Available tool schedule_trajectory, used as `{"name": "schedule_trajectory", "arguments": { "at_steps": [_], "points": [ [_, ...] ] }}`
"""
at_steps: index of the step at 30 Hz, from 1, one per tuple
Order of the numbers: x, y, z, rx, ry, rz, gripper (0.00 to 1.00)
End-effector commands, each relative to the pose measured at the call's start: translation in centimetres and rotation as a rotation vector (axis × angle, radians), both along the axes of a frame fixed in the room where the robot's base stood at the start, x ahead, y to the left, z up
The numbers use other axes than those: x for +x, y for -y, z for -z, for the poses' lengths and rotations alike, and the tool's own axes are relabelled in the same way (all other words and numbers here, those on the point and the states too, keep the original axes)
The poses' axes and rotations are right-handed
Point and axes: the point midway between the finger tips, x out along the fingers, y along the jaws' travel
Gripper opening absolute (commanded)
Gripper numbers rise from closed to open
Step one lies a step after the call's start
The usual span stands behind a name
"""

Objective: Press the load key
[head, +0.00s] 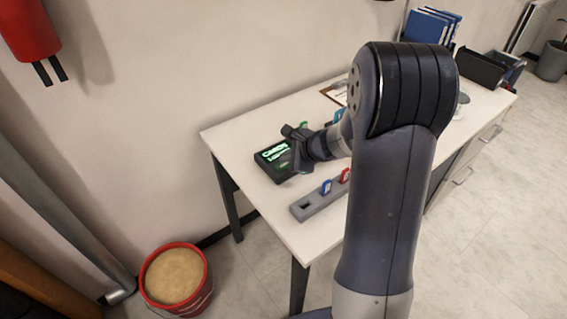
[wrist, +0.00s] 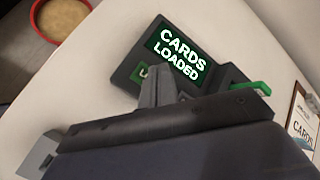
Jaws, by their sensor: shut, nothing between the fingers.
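The dark laser marker (wrist: 124,74) lies on the white table, and its lit screen (wrist: 179,54) reads "CARDS LOADED" in the wrist view. In the head view the marker (head: 263,172) is partly behind my gripper (head: 291,140). A green load key (wrist: 141,74) with a letter "L" sits below the screen, its rest hidden by my fingers. My gripper (wrist: 157,75) is shut and empty, with its fingertips over or against the key; I cannot tell whether they touch. A green piece (wrist: 252,87) sticks out at the marker's right side.
A grey rack (head: 318,203) with a blue card (head: 326,187) and a red card (head: 345,175) stands near the table's front edge. A clipboard (wrist: 303,122) lies to the right in the wrist view. A red bucket (head: 177,277) stands on the floor.

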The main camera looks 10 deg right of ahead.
Motion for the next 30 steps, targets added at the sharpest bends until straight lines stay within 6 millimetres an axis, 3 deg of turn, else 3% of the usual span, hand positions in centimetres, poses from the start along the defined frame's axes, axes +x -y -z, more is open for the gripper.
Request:
{"name": "schedule_trajectory", "arguments": {
  "at_steps": [8,22,30],
  "points": [
    [0.0,0.0,-0.2,0.000,0.000,0.000,0.00],
    [0.0,0.0,-4.7,0.000,0.000,0.000,0.00],
    [0.0,0.0,-4.9,0.001,0.000,0.001,0.00]
  ]
}}
